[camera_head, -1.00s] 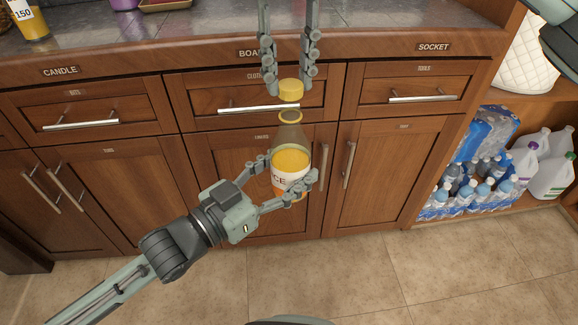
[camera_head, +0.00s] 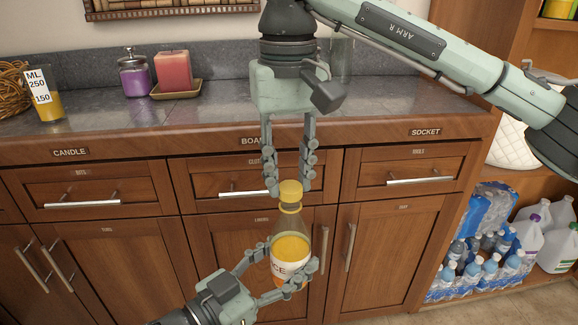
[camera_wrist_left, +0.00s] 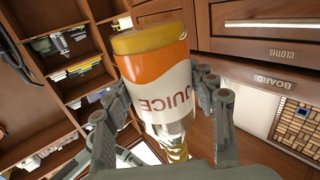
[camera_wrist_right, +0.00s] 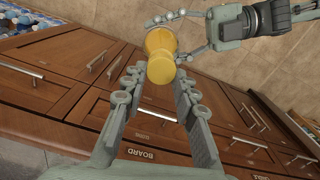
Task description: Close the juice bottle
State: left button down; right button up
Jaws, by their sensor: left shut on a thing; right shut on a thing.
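The juice bottle (camera_head: 290,247) is clear, with orange juice, a white-and-orange label and a yellow neck ring. It stands roughly upright in front of the cabinet. My left gripper (camera_head: 289,256) is shut around its body from below left. The yellow cap (camera_head: 290,188) is between the fingertips of my right gripper (camera_head: 288,190), which points down and is shut on it. The cap is in line with the bottle neck and at or just above its mouth; I cannot tell whether they touch. The left wrist view shows the label (camera_wrist_left: 163,85) close up. The right wrist view shows the cap (camera_wrist_right: 160,70) over the bottle.
Wooden drawers and doors (camera_head: 90,190) with metal handles are behind the bottle. The grey countertop (camera_head: 200,113) above holds a measuring glass (camera_head: 43,100), a purple jar (camera_head: 134,76) and a red candle (camera_head: 174,72). Bottled water and jugs (camera_head: 485,265) fill a shelf at right.

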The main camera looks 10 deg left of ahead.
jog(key=shift+f, duration=0.6)
dwell(0.4)
